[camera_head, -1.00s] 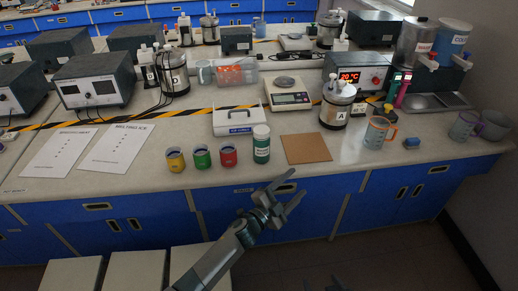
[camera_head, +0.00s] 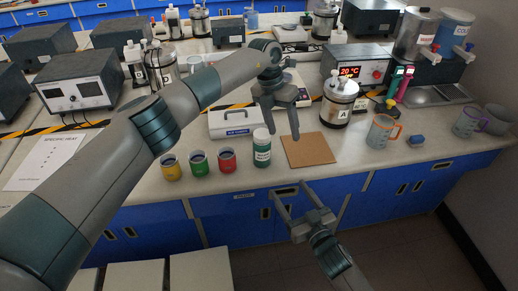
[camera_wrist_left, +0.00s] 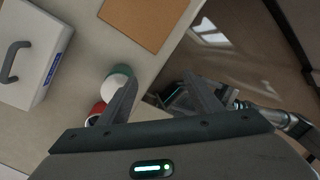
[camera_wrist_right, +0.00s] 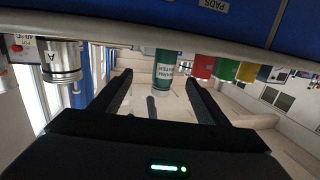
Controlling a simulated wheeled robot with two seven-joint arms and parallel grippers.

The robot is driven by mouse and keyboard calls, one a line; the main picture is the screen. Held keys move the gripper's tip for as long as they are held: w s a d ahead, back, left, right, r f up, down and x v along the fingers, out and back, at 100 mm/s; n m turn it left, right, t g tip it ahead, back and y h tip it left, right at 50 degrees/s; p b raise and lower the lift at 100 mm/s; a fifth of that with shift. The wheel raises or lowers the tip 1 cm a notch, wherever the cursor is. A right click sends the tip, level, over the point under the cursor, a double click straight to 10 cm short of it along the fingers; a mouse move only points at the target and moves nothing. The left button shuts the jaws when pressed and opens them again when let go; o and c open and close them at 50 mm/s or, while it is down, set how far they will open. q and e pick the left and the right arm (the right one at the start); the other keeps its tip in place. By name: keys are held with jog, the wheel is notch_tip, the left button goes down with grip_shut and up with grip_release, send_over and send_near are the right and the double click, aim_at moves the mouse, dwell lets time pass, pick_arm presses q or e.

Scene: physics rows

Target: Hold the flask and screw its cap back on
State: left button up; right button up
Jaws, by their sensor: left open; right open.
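The flask (camera_head: 262,150) is a green, labelled cylinder standing upright near the front edge of the bench, with a pale top. I cannot tell whether that top is a cap or an open mouth, and I make out no separate cap. My left gripper (camera_head: 280,134) is open and empty above the bench, just behind and right of the flask. In the left wrist view the flask (camera_wrist_left: 118,80) shows from above beside one finger. My right gripper (camera_head: 289,187) is open and empty in front of the bench edge. In the right wrist view the flask (camera_wrist_right: 165,70) appears between the fingers, farther off.
Red (camera_head: 227,160), green (camera_head: 199,163) and yellow (camera_head: 171,167) cups stand in a row left of the flask. A brown square mat (camera_head: 310,152) lies to its right. A white handled box (camera_head: 230,125) is behind. An orange-handled mug (camera_head: 379,132) stands further right.

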aim_at(265, 154)
pick_arm(q)
jog(key=w+a+r+y, duration=0.1)
jog(key=a, duration=0.1)
jog(key=w+a+r+y, duration=0.1)
jog(key=a+r, duration=0.1)
jog(key=w+a+r, duration=0.1)
jog(key=a, duration=0.1)
jog(key=shift+a+r+t+y, duration=0.15)
jog(key=shift+r+t+y, duration=0.15)
jog(key=shift+t+y, duration=0.1)
pick_arm(e)
jog(key=r, duration=0.1)
jog(key=w+a+r, duration=0.1)
jog(key=shift+a+r+y, duration=0.2)
jog(key=shift+r+y, duration=0.1)
jog(key=shift+y, duration=0.1)
jog(key=shift+w, duration=0.1)
jog(key=x, duration=1.7)
jog(key=shift+w+a+r, duration=0.1)
jog(key=shift+w+r, duration=0.05)
jog(key=shift+r, duration=0.15)
jog(key=shift+c, duration=0.4)
